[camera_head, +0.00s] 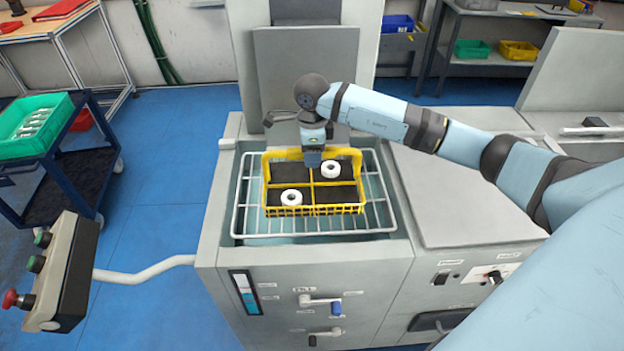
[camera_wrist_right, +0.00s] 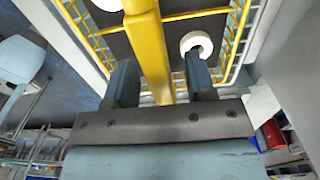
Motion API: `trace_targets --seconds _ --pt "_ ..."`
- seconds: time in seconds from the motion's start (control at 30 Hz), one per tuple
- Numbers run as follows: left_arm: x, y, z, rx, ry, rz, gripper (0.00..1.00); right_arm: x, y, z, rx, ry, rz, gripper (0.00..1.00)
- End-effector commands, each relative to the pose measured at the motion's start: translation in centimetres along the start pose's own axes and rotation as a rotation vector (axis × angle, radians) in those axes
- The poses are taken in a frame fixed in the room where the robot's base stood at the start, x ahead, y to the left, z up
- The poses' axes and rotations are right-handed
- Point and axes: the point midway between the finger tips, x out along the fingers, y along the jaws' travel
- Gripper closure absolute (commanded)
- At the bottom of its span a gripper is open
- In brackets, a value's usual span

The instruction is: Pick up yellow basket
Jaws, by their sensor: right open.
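The yellow basket (camera_head: 313,209) sits on a white wire rack (camera_head: 240,222) in the open well of a grey machine. It has a dark floor and a raised yellow handle at its far side, and holds two white rings, one at front left (camera_head: 291,197) and one at back right (camera_head: 330,170). My right gripper (camera_head: 312,160) is over the basket's far side at the handle. In the right wrist view its two open fingers (camera_wrist_right: 158,85) stand on either side of the yellow handle bar (camera_wrist_right: 150,45), with visible gaps. My left gripper is not in view.
The grey machine (camera_head: 310,270) has handles and a gauge on its front. A control box with buttons (camera_head: 62,272) stands at front left. A dark cart with a green bin (camera_head: 30,128) is at far left. Blue floor (camera_head: 165,190) between them is clear.

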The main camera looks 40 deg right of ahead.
Motion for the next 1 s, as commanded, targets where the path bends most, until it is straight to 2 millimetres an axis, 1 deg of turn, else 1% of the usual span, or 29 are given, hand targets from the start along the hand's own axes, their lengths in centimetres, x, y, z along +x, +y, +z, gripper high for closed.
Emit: trace_targets --seconds 0.2,0.23,0.43,0.47,0.83,1.0 --pt "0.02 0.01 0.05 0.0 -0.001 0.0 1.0 0.0 0.01 0.0 0.0 0.0 0.0 0.5" --pt "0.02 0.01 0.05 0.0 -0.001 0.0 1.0 0.0 0.01 0.0 0.0 0.0 0.0 0.52" --pt "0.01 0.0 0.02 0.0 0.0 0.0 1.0 0.01 0.02 0.0 0.0 0.0 0.0 0.98" --pt "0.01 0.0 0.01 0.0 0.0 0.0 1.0 0.02 0.02 0.0 0.0 0.0 0.0 1.0" --pt "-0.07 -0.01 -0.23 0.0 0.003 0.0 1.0 -0.15 -0.02 0.02 0.0 -0.001 -0.001 1.0" --pt "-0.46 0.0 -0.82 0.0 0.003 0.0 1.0 -0.72 0.03 0.04 0.0 -0.001 0.001 1.0"
